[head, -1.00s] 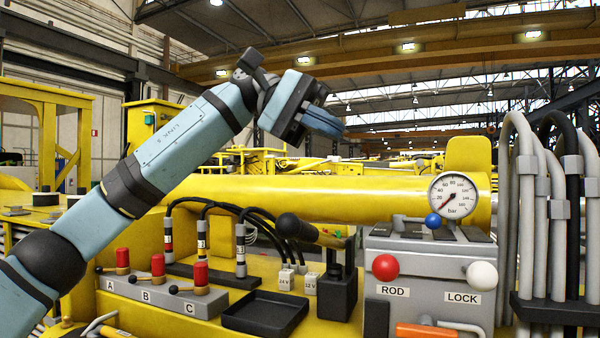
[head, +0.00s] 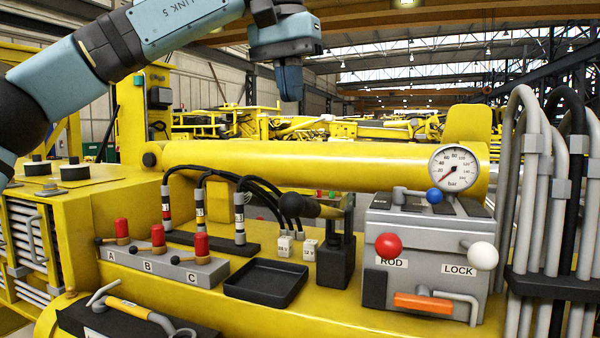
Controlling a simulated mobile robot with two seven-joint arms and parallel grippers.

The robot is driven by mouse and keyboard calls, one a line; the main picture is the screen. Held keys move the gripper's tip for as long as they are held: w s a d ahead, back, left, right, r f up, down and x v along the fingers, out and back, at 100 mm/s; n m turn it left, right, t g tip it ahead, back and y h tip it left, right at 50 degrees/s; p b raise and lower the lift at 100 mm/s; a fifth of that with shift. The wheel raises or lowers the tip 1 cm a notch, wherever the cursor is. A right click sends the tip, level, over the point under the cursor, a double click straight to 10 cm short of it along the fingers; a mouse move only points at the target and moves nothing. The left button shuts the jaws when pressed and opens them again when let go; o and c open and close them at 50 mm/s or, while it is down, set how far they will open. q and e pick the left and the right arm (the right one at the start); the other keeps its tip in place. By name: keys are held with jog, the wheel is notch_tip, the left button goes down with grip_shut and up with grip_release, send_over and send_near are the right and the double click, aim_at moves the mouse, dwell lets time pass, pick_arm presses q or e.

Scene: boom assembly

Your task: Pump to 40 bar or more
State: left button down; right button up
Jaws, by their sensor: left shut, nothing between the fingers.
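The pressure gauge (head: 458,167), marked in bar, stands on the right above the grey valve box (head: 425,245). Its red needle points to the lower left, near the bottom of the scale. A pump lever with a black grip (head: 291,205) lies about level and joins a black upright block (head: 336,262). My left gripper (head: 290,92) is shut and empty. It points down, high above the lever grip and apart from it. My right gripper is not in view.
The valve box carries a red ROD knob (head: 388,244), a white LOCK knob (head: 483,256) and a blue knob (head: 434,196). A black tray (head: 265,283) and red-topped levers A, B, C (head: 158,236) sit to the left. Thick hoses (head: 537,200) rise at right.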

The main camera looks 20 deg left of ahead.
pick_arm(q)
jog(key=f, duration=0.2)
jog(key=w+f, duration=0.1)
jog(key=f, duration=0.5)
jog(key=shift+w+d+f+p, duration=0.1)
jog(key=shift+w+d+p, duration=0.15)
jog(key=shift+p, duration=0.15)
jog(key=f, duration=0.2)
jog(key=s+f, duration=0.1)
jog(key=shift+d+f+p, duration=0.25)
jog(key=shift+d+p, duration=0.05)
jog(key=shift+s+d+f, duration=0.15)
jog(key=shift+s+f, duration=0.05)
jog(key=shift+f, duration=0.35)
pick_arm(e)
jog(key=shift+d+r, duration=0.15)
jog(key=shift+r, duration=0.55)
pick_arm(q)
jog(key=shift+f, duration=0.15)
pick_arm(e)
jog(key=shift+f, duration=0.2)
